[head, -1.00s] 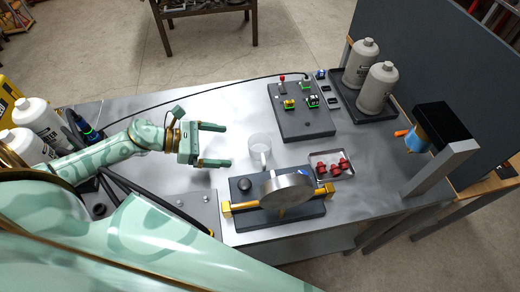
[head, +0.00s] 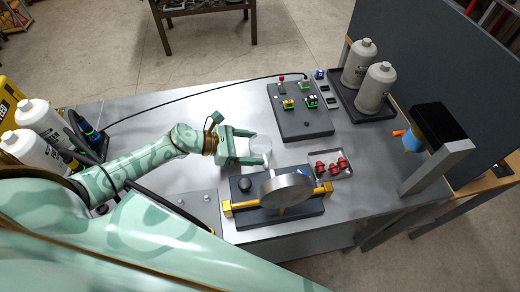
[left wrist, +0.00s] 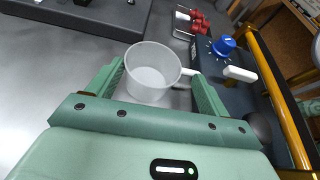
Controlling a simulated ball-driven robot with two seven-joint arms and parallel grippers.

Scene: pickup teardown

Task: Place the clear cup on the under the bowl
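The clear cup (head: 261,144) stands upright on the metal table, with its handle towards the dark fixture. My left gripper (head: 257,147) is open, with one finger on each side of the cup. In the left wrist view the cup (left wrist: 150,72) sits between the fingertips, its handle by the right finger; contact is not clear. A round silver bowl-like part (head: 287,189) is held tilted on a dark base with yellow bars, right of and nearer than the cup. Its underside is hidden in the head view. My right gripper is not in view.
A small tray with red parts (head: 329,166) lies right of the cup. A dark board with switches (head: 302,118) lies behind it. A blue knob (left wrist: 224,44) and white lever are close to the right finger. Grey bottles (head: 378,88) stand at the back right.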

